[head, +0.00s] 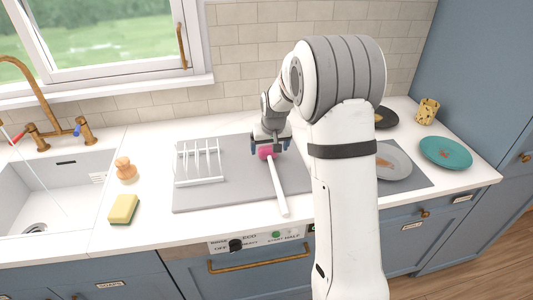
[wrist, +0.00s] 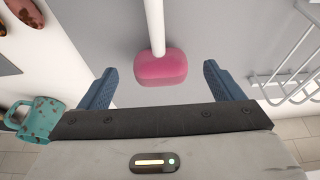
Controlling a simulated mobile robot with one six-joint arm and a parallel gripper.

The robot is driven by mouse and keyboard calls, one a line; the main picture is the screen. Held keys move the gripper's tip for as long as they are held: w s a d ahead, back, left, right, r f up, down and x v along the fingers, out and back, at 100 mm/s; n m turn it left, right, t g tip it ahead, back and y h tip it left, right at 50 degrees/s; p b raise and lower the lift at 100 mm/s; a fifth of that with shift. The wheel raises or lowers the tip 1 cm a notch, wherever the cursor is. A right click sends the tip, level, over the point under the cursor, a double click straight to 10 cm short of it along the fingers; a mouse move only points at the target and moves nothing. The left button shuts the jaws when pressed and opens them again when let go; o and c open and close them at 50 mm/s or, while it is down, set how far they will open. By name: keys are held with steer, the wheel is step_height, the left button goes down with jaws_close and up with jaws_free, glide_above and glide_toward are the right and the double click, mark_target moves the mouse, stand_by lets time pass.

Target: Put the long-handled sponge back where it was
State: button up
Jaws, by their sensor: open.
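The long-handled sponge has a pink head (head: 266,153) and a long white handle (head: 279,192). It lies on the grey mat (head: 228,200), its handle pointing toward the counter's front edge. In the wrist view the pink head (wrist: 161,67) sits between and just ahead of my fingertips, with the handle (wrist: 155,22) running up out of the picture. My gripper (head: 270,147) is over the head end of the sponge. Its two blue fingers stand apart on either side in the wrist view (wrist: 160,75), with gaps between them and the head.
A white dish rack (head: 199,165) stands left of my gripper on the mat. A yellow sponge (head: 123,209) and an orange brush (head: 126,170) are near the sink (head: 50,190). Plates, including a teal one (head: 446,153), and a spotted cup (head: 427,111) are at right.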

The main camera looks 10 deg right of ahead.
steer(key=v, duration=0.8)
steer(key=s+r, duration=0.3)
steer(key=s, duration=0.5)
steer(key=s+r, duration=0.2)
steer(key=s, duration=0.6)
steer(key=s+f, duration=0.1)
steer(key=s, duration=1.5)
steer(key=shift+a+f+g+b, duration=0.35)
steer(key=shift+a+f+g, duration=0.05)
steer(key=shift+s, duration=0.15)
